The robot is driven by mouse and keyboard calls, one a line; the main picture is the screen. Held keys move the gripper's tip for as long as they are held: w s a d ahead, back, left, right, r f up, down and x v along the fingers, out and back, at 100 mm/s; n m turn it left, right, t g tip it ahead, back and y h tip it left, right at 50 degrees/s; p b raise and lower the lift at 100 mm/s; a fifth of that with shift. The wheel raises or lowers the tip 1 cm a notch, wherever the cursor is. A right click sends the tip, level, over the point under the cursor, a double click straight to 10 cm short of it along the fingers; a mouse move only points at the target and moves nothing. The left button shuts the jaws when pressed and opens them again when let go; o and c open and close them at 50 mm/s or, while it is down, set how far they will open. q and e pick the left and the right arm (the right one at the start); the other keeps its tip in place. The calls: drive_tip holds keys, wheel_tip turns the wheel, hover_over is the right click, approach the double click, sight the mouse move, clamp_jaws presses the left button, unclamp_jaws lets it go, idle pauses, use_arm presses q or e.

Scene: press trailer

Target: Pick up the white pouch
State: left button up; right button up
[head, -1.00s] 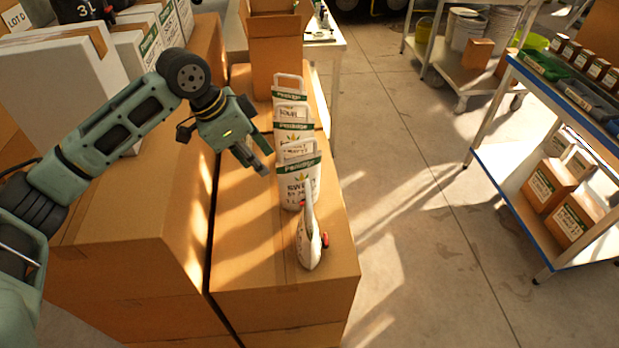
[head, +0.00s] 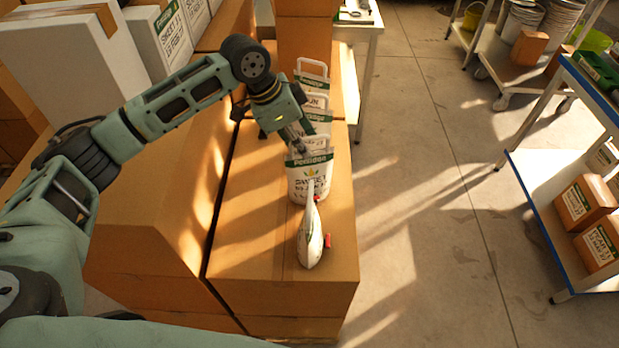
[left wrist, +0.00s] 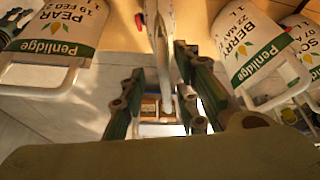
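White pouches with green bands and looped handles stand in a row on a cardboard box (head: 255,255). The front label-facing pouch (head: 310,180) is clear in the head view; those behind are partly hidden. Nearest me stands a slim white pouch (head: 311,240), seen edge-on, with a red part on its right. My left gripper (head: 303,148) is over the row, its tips overlapping the pouches. In the left wrist view the fingers (left wrist: 165,105) are apart, with a thin white edge-on thing (left wrist: 161,45) between them; contact is unclear.
In the left wrist view, a PEAR pouch (left wrist: 62,30) and a BERRY pouch (left wrist: 245,45) flank the fingers closely. White cartons (head: 160,40) stand at the back left. A blue-edged rack (head: 550,215) is on the right, with open floor (head: 430,220) between.

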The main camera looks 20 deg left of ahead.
sight(311, 172)
use_arm(q)
drive_tip(key=x, duration=0.2)
drive_tip(key=p+x, duration=0.1)
drive_tip(key=shift+w+f, duration=0.3)
drive_tip(key=shift+d+f, duration=0.1)
drive_tip(key=shift+f, duration=0.15)
use_arm(e)
drive_tip(key=shift+w+d+r, duration=0.3)
drive_tip(key=shift+w+r, duration=0.15)
drive_tip(key=shift+r, duration=0.1)
drive_tip(key=shift+w+d+r, duration=0.3)
drive_tip(key=shift+w+r, duration=0.15)
drive_tip(key=shift+r, duration=0.05)
use_arm(q)
drive_tip(key=shift+c, duration=0.5)
clamp_jaws()
use_arm(e)
drive_tip(key=shift+s, duration=0.2)
drive_tip(key=shift+a, duration=0.1)
